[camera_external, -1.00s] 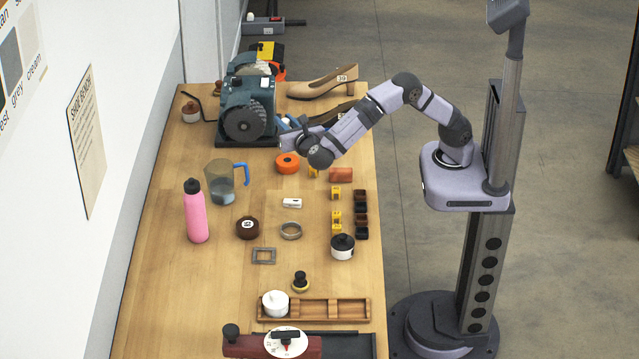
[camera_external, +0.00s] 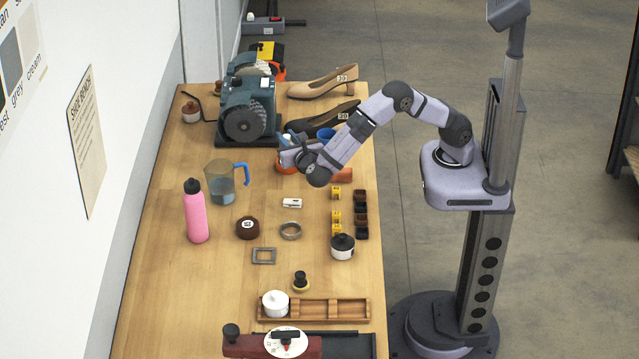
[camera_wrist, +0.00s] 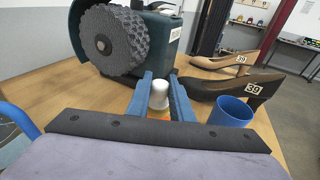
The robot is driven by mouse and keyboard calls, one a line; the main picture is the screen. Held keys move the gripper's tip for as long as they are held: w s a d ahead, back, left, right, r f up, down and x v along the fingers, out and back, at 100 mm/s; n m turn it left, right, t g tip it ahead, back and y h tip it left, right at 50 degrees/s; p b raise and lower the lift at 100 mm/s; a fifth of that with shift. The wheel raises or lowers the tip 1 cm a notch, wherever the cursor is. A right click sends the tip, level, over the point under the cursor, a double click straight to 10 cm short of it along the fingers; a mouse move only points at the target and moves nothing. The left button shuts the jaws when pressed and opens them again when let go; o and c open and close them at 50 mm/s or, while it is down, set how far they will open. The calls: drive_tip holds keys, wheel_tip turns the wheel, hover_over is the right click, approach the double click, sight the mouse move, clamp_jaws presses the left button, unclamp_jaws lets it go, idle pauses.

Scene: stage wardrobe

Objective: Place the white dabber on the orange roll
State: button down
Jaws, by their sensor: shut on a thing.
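The white dabber (camera_wrist: 159,92) stands upright between the two blue fingers of my gripper (camera_wrist: 160,100) in the wrist view. The gripper is shut on it. The orange roll (camera_external: 283,169) lies on the table in the external view, partly hidden by my gripper (camera_external: 287,146). A sliver of orange (camera_wrist: 160,116) shows just below the dabber in the wrist view. The dabber is over or very near the roll. I cannot tell whether they touch.
A green machine with a dark textured wheel (camera_external: 246,122) stands close behind to the left. A blue cup (camera_wrist: 230,112) and a black shoe (camera_wrist: 222,86) are close on the right. A pitcher (camera_external: 221,184) and pink bottle (camera_external: 196,212) stand at the left.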

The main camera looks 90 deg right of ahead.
drive_tip(key=shift+f, duration=1.8)
drive_tip(key=shift+f, duration=0.2)
drive_tip(key=c, duration=1.6)
unclamp_jaws()
drive_tip(key=shift+o, duration=0.2)
drive_tip(key=shift+r, duration=0.1)
drive_tip(key=shift+r, duration=0.15)
drive_tip(key=shift+s+a, duration=0.1)
drive_tip(key=shift+a, duration=0.2)
drive_tip(key=b+v, duration=0.2)
drive_tip(key=v, duration=0.9)
drive_tip(key=shift+a, duration=0.2)
